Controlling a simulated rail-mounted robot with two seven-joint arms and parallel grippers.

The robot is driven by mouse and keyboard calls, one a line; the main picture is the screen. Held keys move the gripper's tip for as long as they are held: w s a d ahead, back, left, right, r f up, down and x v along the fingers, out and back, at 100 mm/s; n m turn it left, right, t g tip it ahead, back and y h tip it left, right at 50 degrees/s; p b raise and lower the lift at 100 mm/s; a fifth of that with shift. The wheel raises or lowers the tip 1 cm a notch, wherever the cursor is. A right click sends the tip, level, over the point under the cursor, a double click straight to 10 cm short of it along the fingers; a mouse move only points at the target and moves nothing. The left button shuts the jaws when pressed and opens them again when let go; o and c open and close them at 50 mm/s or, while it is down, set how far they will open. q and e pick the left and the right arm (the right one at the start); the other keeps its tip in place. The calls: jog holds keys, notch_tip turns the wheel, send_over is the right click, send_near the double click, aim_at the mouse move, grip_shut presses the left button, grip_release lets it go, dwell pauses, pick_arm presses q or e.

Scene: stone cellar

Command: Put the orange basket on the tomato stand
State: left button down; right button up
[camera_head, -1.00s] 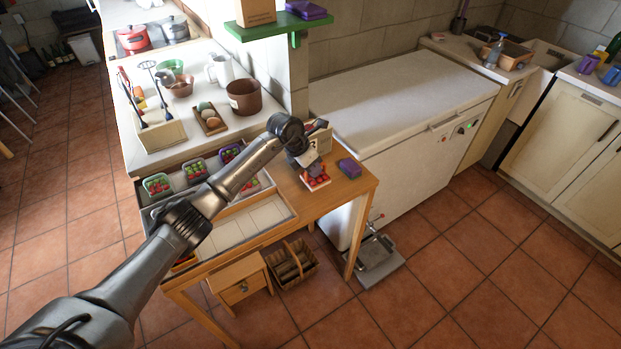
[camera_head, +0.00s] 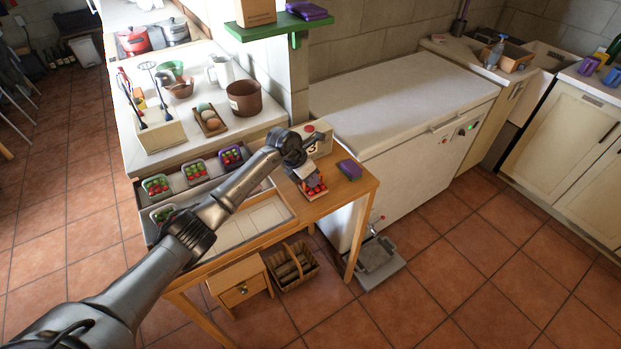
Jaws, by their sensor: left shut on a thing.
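My left gripper (camera_head: 306,176) is shut on a small basket of red tomatoes (camera_head: 314,189), which looks orange at its rim. The gripper covers the back of the basket. The basket is at the right end of the wooden table, and I cannot tell whether it touches the tabletop. A small pale stand (camera_head: 321,146) with a dark figure like a 3 and a red round thing on top is just behind the gripper, partly hidden by the wrist. I cannot tell whether this is the tomato stand. My right gripper is not in view.
A purple block (camera_head: 350,169) lies right of the basket on the wooden table (camera_head: 335,201). A sectioned white tray (camera_head: 262,220) is to the left, partly under my arm. Several small baskets of produce (camera_head: 195,172) stand behind it. A white chest freezer (camera_head: 400,105) borders the table.

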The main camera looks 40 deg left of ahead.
pick_arm(q)
jog(key=c, duration=1.2)
grip_release()
